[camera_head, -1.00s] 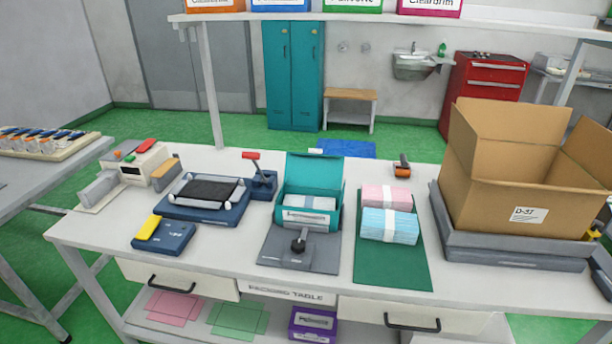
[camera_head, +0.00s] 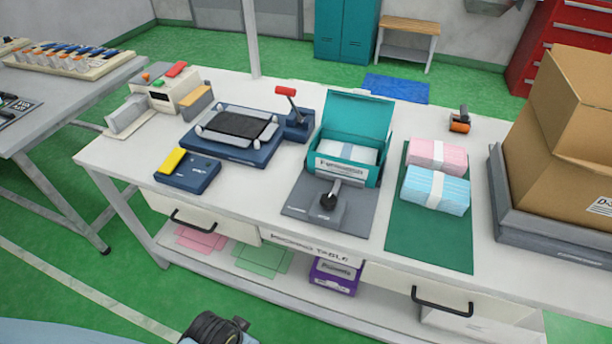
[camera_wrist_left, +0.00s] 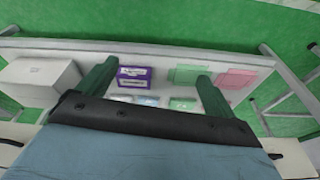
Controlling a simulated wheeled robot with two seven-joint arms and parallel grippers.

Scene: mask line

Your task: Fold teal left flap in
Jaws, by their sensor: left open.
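The teal box (camera_head: 373,168) stands on a grey fixture (camera_head: 300,205) with a black knob, in the middle of the packing table. Its tall back lid (camera_head: 358,117) stands up. A white banded stack (camera_head: 348,152) lies inside, and a white label is on the front. The left flap (camera_head: 317,142) seems to be at the box's left edge, but its angle is hard to tell. My left gripper (camera_wrist_left: 155,88) is open and empty in the left wrist view, over the lower shelf area and away from the box. My right gripper is not in view.
Left of the box are a blue tray device (camera_head: 232,140) and a red-handled tool (camera_head: 296,115). To its right, pink and blue mask packs (camera_head: 436,188) lie on a green mat (camera_head: 425,240). A large cardboard box (camera_head: 575,120) stands at the right. A purple box (camera_wrist_left: 134,77) is on the lower shelf.

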